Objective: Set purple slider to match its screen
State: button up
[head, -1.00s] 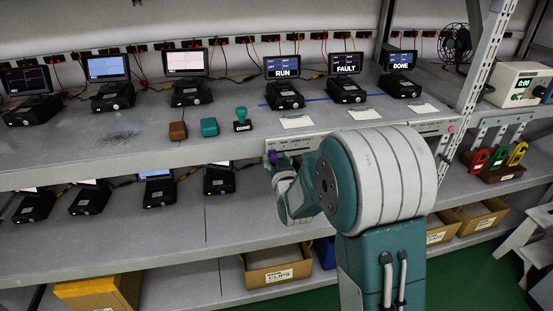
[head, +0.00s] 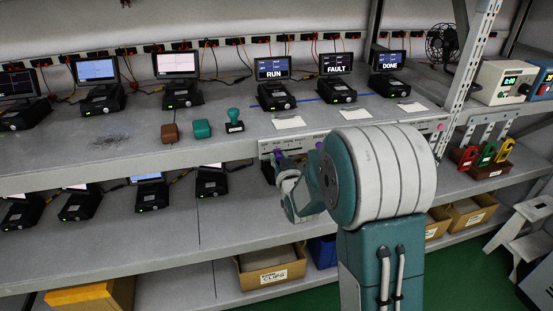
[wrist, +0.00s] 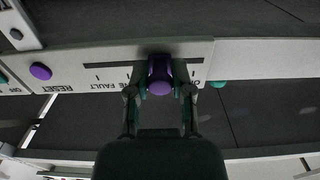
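The purple slider (wrist: 160,72) sits on a pale label strip (wrist: 80,68) at the shelf's front edge. The wrist view shows it between the two fingers of my gripper (wrist: 160,88), which look shut on its sides. The strip's words are upside down there; FAULT reads just left of the slider, and nearer words are partly hidden by the fingers. In the head view the slider (head: 278,154) is near the strip's left end, with my gripper (head: 284,168) just below it. Screens above read RUN (head: 272,70), FAULT (head: 336,65) and DONE (head: 390,61).
A purple button (wrist: 40,71) marked RESET is left of the slider in the wrist view; a teal knob (wrist: 218,84) is to its right. On the shelf stand a teal stamp (head: 234,121), a teal block (head: 202,129) and a brown block (head: 169,133). White cards (head: 289,122) lie near the edge.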

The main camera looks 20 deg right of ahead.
jog(key=o, duration=0.4)
jog(key=s, duration=1.1)
jog(key=shift+s, duration=0.4)
jog(key=s+a+r+g, duration=0.1)
jog(key=s+g, duration=0.3)
jog(key=s, duration=0.4)
jog(key=s+a+r+g, duration=0.1)
jog(key=s+r+g, duration=0.2)
jog(key=s, duration=0.5)
jog(key=s+a+r+g, duration=0.1)
jog(key=s+r+g, duration=0.1)
jog(key=s+g, duration=0.3)
jog(key=shift+s+a, duration=0.15)
jog(key=shift+s, duration=0.9)
jog(key=shift+s+a, duration=0.15)
jog(key=shift+s, duration=0.85)
